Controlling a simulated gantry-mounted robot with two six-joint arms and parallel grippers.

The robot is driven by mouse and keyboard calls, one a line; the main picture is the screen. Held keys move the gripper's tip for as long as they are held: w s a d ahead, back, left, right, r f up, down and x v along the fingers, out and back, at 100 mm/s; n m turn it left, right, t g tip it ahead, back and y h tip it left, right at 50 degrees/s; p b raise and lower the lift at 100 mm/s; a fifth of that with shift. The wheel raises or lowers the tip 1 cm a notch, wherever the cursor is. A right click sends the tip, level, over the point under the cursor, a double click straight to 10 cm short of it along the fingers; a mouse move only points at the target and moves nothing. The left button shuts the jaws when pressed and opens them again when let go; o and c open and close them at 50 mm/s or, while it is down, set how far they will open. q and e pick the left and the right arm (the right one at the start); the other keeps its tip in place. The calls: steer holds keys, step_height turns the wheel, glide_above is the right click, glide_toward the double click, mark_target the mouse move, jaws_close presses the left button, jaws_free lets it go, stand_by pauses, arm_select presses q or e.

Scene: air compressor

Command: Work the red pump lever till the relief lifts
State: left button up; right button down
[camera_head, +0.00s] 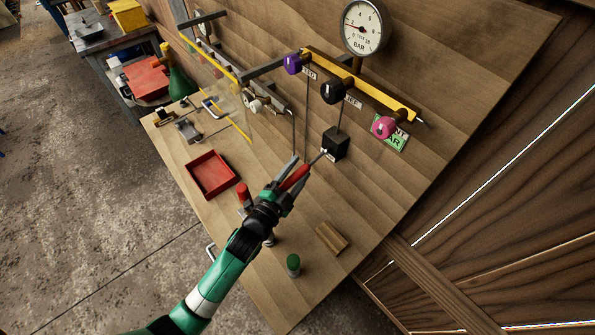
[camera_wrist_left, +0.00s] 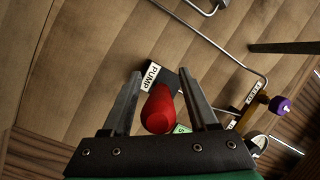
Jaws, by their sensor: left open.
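The red pump lever (camera_head: 295,177) slants out from a black pump block (camera_head: 336,143) on the wooden board. In the left wrist view the red lever handle (camera_wrist_left: 159,110) lies between the two fingers, with the white PUMP label (camera_wrist_left: 150,77) beyond it. My left gripper (camera_head: 304,168) is open around the handle; in the wrist view its fingers (camera_wrist_left: 160,73) stand apart, with visible gaps beside the handle. A round BAR gauge (camera_head: 363,26) is mounted above, its needle pointing left toward the low numbers. My right gripper is not in view.
A red tray (camera_head: 211,175), a green-topped cylinder (camera_head: 293,262) and a wooden block (camera_head: 331,238) are on the bench. Bare bench lies between the tray and the board.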

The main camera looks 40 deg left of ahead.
arm_select(q)
jaws_close()
stand_by(1.4)
